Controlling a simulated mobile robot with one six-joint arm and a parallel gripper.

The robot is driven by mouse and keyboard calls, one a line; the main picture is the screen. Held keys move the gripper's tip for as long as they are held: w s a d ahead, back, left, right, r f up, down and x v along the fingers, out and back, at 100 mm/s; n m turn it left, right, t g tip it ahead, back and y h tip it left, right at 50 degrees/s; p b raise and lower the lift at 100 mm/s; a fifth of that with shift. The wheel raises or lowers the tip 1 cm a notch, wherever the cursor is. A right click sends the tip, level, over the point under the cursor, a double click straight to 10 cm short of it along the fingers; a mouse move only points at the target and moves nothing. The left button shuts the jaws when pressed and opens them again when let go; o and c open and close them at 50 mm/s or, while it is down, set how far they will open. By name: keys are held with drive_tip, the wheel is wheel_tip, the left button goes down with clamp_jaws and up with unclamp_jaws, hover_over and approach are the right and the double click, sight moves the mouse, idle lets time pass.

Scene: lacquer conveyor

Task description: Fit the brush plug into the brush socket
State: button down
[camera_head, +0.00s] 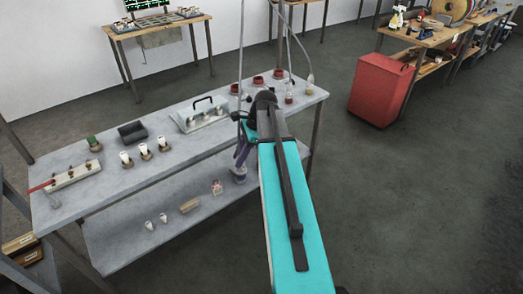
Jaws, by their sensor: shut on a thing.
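My gripper (240,170) hangs below my teal arm, at the front edge of a grey table (218,142). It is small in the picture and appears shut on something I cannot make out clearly. A thin cord runs down from above to this spot, behind my wrist. I cannot single out the brush plug or the brush socket. A pale box (202,119) with a black handle stands farther back.
Several white-topped pieces (145,152), a dark block (132,132) and a green-topped piece (94,144) stand on the table. Red dishes (258,81) stand at its far right. Small parts lie on the lower shelf (130,240). A red cabinet (381,89) stands right; the floor before it is clear.

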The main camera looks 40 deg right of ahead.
drive_tip(key=w+a+f+n+g, duration=0.1)
drive_tip(key=a+n, duration=0.5)
drive_tip(key=a, duration=0.7)
drive_tip(key=w+a+f+n+g, duration=0.1)
drive_tip(key=a+f+n+g, duration=0.3)
drive_tip(key=a, duration=0.9)
drive_tip(key=shift+f+n+h+b, duration=0.3)
drive_tip(key=shift+f+n+b, duration=0.15)
drive_tip(key=shift+f+n, duration=0.75)
drive_tip(key=shift+d+r, duration=0.1)
drive_tip(key=shift+r, duration=0.05)
